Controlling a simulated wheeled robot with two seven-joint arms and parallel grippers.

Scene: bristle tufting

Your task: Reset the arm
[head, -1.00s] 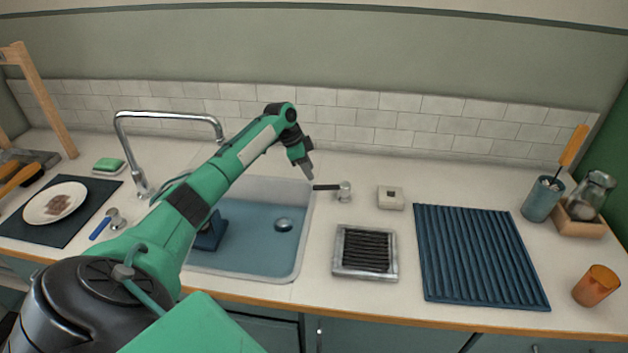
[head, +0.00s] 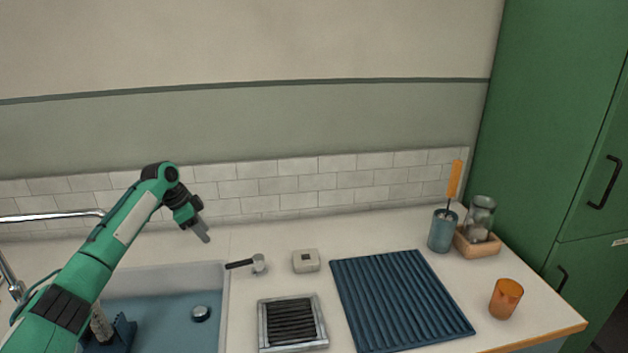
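My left gripper (head: 204,236) is at the end of the green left arm, which comes in from the lower left. It hangs in the air above the counter, behind the right part of the sink, pointing down and to the right. Its fingers look close together, but they are too small and dark to tell whether they are open or shut. I see nothing clearly held in it. My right gripper is out of view.
Below are the blue sink (head: 165,318), a black-handled tool (head: 258,263), a small pale block (head: 306,261) and a framed bristle block (head: 292,322). A ridged blue mat (head: 400,300), blue cup (head: 442,232), glass jar (head: 480,215) and orange cup (head: 506,298) stand right. A green cabinet (head: 540,130) bounds the right.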

